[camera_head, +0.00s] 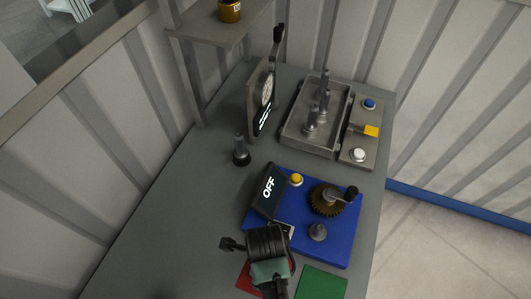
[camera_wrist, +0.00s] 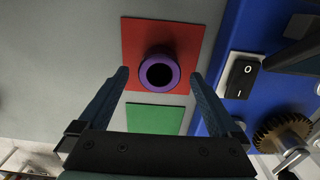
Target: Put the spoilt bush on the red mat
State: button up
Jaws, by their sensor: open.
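A purple bush (camera_wrist: 143,75), a short ring with a dark hole, stands upright on the red mat (camera_wrist: 190,40) in the wrist view. My gripper (camera_wrist: 158,75) is open, with one finger on each side of the bush in that view and gaps between fingers and bush. Nothing is held. In the head view my gripper (camera_head: 270,272) is over the near end of the bench and covers most of the red mat (camera_head: 245,279); the bush is hidden there. Whether the bush is spoilt cannot be told from its look.
A green mat (camera_head: 322,283) lies beside the red one. The blue base (camera_head: 335,250) carries an OFF display (camera_head: 267,188), a yellow button (camera_head: 296,180) and a brown gear (camera_head: 325,200). A dark peg (camera_head: 241,150) stands alone. A grey tray (camera_head: 288,138) holds several upright pegs.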

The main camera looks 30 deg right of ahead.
notch_tip(320, 180, up, 10)
dwell(0.3)
jog(key=shift+f, duration=0.1)
jog(key=w+r+n+t+h, duration=0.2)
jog(key=w+r+n+t, duration=0.8)
jog(key=w+r, duration=0.85)
jog(key=w+a+r+n+t, duration=0.1)
jog(key=w+r+n+t, duration=0.15)
jog(key=r, duration=0.55)
jog(key=w+a+r+n+t, duration=0.1)
jog(key=w+r+n+t, duration=0.15)
jog(key=r, duration=0.45)
jog(key=s+a+r+n+t, duration=0.2)
jog(key=s+r+n+t, duration=0.2)
jog(key=r, duration=0.6)
jog(key=s+a+r+n+t+y, duration=0.1)
jog(key=s+a+r+n+t, duration=0.2)
jog(key=r, duration=0.7)
jog(key=s+a+r+n+t, duration=0.2)
jog(key=s+r+n+t, duration=0.3)
jog(key=r, duration=0.6)
jog(key=shift+s+a+n+y, duration=0.15)
jog(key=shift+s+n+y, duration=0.2)
jog(key=shift+n, duration=0.35)
